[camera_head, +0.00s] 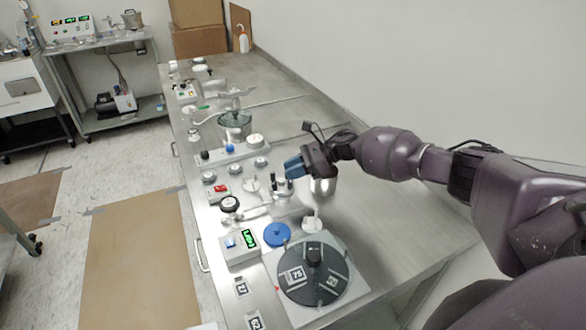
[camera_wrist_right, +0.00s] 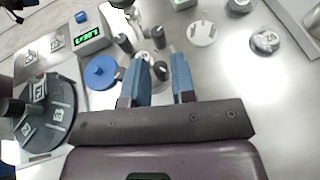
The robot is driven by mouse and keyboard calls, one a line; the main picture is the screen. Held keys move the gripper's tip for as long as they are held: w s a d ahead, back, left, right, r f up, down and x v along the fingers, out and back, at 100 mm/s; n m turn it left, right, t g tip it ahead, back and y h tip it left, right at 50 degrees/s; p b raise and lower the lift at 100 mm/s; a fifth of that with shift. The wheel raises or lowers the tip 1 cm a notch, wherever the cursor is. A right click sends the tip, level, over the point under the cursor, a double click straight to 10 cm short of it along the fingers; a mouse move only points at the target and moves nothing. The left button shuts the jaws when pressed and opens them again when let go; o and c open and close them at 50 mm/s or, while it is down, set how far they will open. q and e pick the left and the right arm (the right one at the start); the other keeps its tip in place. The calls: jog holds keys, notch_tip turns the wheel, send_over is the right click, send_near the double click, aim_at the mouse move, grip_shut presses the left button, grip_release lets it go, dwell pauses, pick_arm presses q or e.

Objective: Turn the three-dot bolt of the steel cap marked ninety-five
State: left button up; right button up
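My right gripper (camera_head: 293,168) reaches in from the right with blue fingers above the steel bench. In the right wrist view its two blue fingers (camera_wrist_right: 165,65) stand apart with nothing gripped between them. A small steel fitting with several dark knobs (camera_head: 283,188) stands just below the fingertips. In the right wrist view, dark knobs (camera_wrist_right: 158,37) show around and beyond the fingertips. I cannot read a ninety-five or make out three dots on any cap, so which part is the marked steel cap is unclear. My left gripper is out of view.
A dark disc with number tags (camera_head: 318,290) and a blue round cap (camera_head: 276,235) lie nearer me, beside a box with a green display (camera_head: 241,245). Steel pipework and a glass-lidded vessel (camera_head: 235,122) stand farther back. The bench's right side (camera_head: 385,230) is clear.

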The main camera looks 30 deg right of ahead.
grip_shut()
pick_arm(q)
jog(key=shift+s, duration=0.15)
pick_arm(e)
jog(key=m+t+p, duration=0.1)
jog(key=m+t+h+p, duration=0.1)
jog(key=m+t+p, duration=0.1)
jog(key=t+p, duration=0.1)
jog(key=shift+s+a+r+m+h, duration=0.15)
jog(key=shift+s+m+h, duration=0.15)
jog(key=shift+m+h, duration=0.1)
jog(key=shift+a+m+t+h+p, duration=0.1)
jog(key=shift+m+t+h+p, duration=0.7)
jog(key=shift+m+t, duration=0.15)
jog(key=shift+m+t+h, duration=0.45)
jog(key=shift+m+h, duration=0.25)
jog(key=shift+m, duration=0.05)
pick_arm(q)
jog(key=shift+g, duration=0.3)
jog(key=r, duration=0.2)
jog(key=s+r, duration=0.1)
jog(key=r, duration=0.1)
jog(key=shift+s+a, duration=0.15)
pick_arm(e)
jog(key=shift+s, duration=0.1)
pick_arm(q)
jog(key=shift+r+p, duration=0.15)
jog(key=shift+p, duration=0.15)
pick_arm(e)
jog(key=shift+m+h, duration=0.4)
